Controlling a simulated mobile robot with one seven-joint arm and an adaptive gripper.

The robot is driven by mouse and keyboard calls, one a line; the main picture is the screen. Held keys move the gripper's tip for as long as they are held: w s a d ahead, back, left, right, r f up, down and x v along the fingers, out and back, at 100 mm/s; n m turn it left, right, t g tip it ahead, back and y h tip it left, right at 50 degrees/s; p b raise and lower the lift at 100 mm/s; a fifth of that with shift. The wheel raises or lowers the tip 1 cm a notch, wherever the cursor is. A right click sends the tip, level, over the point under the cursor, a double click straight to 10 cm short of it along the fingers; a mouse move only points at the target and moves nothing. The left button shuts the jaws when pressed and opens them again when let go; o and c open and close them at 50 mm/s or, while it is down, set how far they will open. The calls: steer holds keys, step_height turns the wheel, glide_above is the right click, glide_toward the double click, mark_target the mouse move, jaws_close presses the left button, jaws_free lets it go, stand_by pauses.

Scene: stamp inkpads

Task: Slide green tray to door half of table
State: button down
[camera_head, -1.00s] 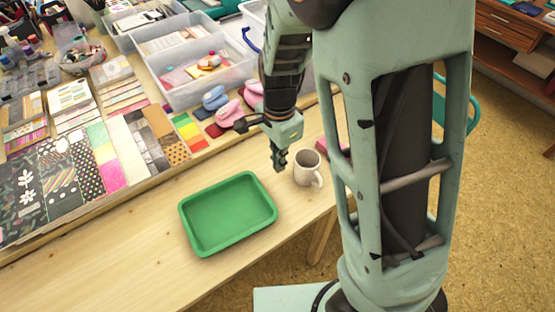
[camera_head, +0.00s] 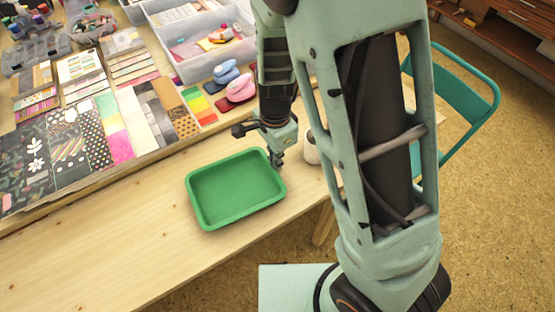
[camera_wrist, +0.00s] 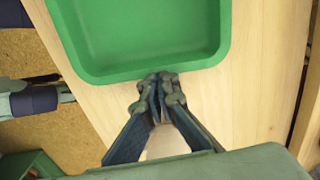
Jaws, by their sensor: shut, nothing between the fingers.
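The green tray (camera_head: 236,217) lies flat and empty on the wooden table. Its near rim also shows in the wrist view (camera_wrist: 140,73). My gripper (camera_head: 277,163) is shut and empty, low beside the tray's right end in the head view. In the wrist view the closed fingertips (camera_wrist: 158,78) are right at the outside of the tray's rim; whether they touch it I cannot tell. The door is not in view.
A white mug (camera_head: 311,150) stands just right of my gripper, mostly hidden by my arm. Patterned papers (camera_head: 70,150), stamp pads and a clear bin (camera_head: 205,60) fill the back. The table (camera_head: 110,245) left of the tray is clear.

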mark_target(90, 270)
steer(key=s+a+p, duration=0.5)
steer(key=a, duration=0.4)
steer(key=s+a+p, duration=0.5)
steer(key=s+a, duration=0.1)
steer(key=a, duration=0.3)
steer(key=s+a+p, duration=0.4)
steer(key=s+a, duration=0.1)
steer(key=a, duration=0.4)
steer(key=shift+s+r+p, duration=0.2)
steer(key=shift+s+p, duration=0.05)
steer(key=shift+p, duration=0.15)
steer(key=s+a, duration=0.3)
steer(key=a, duration=0.2)
steer(key=s+a, duration=0.3)
steer(key=a, duration=0.3)
steer(key=s+a, duration=0.4)
steer(key=a, duration=0.1)
steer(key=shift+a+f+b, duration=0.2)
steer(key=shift+f+b, duration=0.05)
steer(key=shift+b, duration=0.05)
steer(key=shift+s+a, duration=0.2)
steer(key=shift+a, duration=0.1)
steer(key=shift+w, duration=0.1)
